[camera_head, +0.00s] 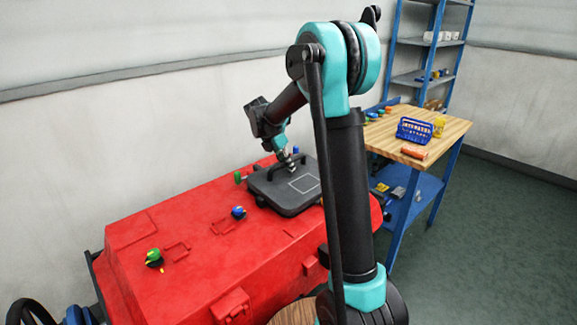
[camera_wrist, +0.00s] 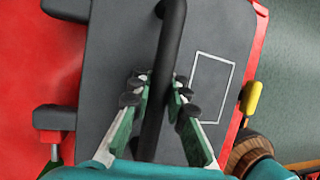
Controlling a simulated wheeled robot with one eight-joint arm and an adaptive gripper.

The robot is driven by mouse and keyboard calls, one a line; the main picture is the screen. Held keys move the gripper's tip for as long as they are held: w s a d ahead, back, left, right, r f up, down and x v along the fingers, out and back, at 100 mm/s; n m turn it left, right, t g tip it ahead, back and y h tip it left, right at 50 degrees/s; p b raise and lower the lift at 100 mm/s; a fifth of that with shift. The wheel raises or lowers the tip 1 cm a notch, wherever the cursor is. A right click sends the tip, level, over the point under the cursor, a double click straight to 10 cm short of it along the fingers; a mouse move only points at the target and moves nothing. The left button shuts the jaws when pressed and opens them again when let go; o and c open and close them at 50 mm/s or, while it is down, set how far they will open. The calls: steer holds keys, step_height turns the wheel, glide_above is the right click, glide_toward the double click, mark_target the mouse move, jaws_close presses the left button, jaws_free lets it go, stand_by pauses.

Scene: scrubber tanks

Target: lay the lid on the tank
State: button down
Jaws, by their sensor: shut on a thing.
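The lid (camera_head: 300,207) is a dark grey plate with rounded corners, a black bar handle and a pale rectangle outline. It is over the far right part of the red tank (camera_head: 200,225). My gripper (camera_head: 291,160) is at the handle. In the wrist view my gripper (camera_wrist: 158,95) has its fingers on both sides of the handle (camera_wrist: 170,45), shut on it. The lid (camera_wrist: 105,55) fills the middle there, with dark tabs along its left edge. The lid hides the opening beneath it. I cannot tell whether it touches the tank top.
Coloured knobs, one green (camera_head: 153,257) and one blue (camera_head: 238,212), stand on the tank. In the wrist view a yellow knob (camera_wrist: 251,97) is right of the lid. A wooden-topped table (camera_head: 440,133) with a blue basket (camera_head: 414,130) stands right of the tank, a blue shelf behind.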

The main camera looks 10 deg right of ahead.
steer(key=shift+s+d, duration=0.25)
steer(key=shift+s, duration=0.05)
stand_by(0.5)
steer(key=c, duration=1.7)
jaws_free()
steer(key=shift+o, duration=1.4)
steer(key=shift+w, duration=0.1)
steer(key=shift+a, duration=0.1)
steer(key=o, duration=0.5)
steer(key=shift+o, duration=0.2)
steer(key=shift+a+r, duration=0.1)
steer(key=shift+r, duration=0.05)
steer(key=shift+v, duration=2.1)
steer(key=shift+r, duration=0.15)
steer(key=shift+r, duration=2.35)
